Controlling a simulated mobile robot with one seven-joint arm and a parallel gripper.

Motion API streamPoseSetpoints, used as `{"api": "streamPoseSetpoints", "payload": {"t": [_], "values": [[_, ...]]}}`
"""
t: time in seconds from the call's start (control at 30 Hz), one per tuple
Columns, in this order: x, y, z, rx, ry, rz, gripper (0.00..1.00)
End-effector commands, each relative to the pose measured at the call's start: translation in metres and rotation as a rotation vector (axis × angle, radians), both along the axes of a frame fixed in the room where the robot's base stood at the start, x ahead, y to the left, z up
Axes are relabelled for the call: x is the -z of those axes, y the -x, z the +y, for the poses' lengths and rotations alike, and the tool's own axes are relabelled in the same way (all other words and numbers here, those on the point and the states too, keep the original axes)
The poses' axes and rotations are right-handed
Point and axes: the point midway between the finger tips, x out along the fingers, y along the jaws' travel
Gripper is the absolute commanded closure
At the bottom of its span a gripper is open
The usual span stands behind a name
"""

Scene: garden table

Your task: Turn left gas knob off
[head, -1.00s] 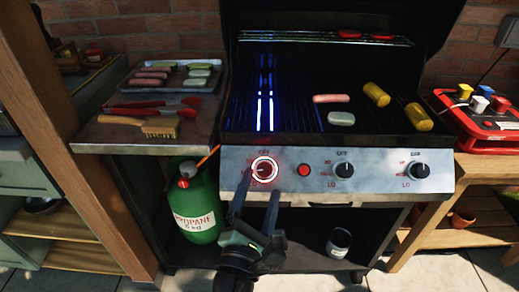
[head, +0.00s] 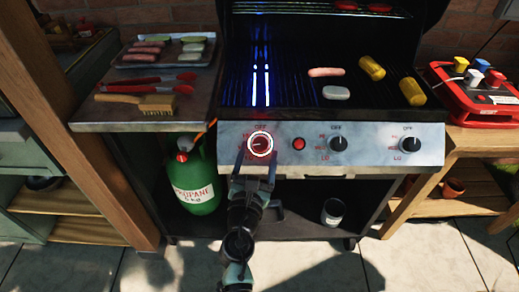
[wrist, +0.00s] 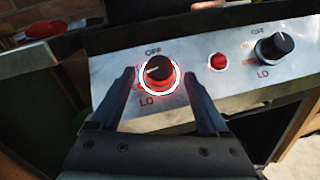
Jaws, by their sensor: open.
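The left gas knob (head: 260,145) is on the left of the grill's steel front panel and glows with a red and white ring. It also shows in the wrist view (wrist: 158,73), its white pointer mark aimed to the left, below the OFF label. Blue flames (head: 260,85) burn in the left part of the grill above it. My gripper (head: 256,165) is open just in front of and slightly below the knob. In the wrist view its fingers (wrist: 160,82) stand on either side of the knob with gaps, apparently not touching it.
A red button (head: 298,144) sits right of the left knob, then the middle knob (head: 337,144) and right knob (head: 409,144). A green propane bottle (head: 193,185) stands below left. Sausage, corn and a white piece lie on the grate. A side shelf (head: 95,115) holds tongs and a brush.

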Motion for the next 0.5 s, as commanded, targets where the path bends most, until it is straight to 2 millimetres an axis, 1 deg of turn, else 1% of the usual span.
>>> {"api": "streamPoseSetpoints", "payload": {"t": [0.03, 0.2, 0.5], "values": [[0.001, -0.007, -0.001, 0.0, -0.001, -0.001, 0.21], [0.001, -0.019, -0.004, 0.001, -0.001, 0.0, 0.21], [0.0, -0.022, -0.004, 0.001, -0.001, 0.0, 0.21]]}}
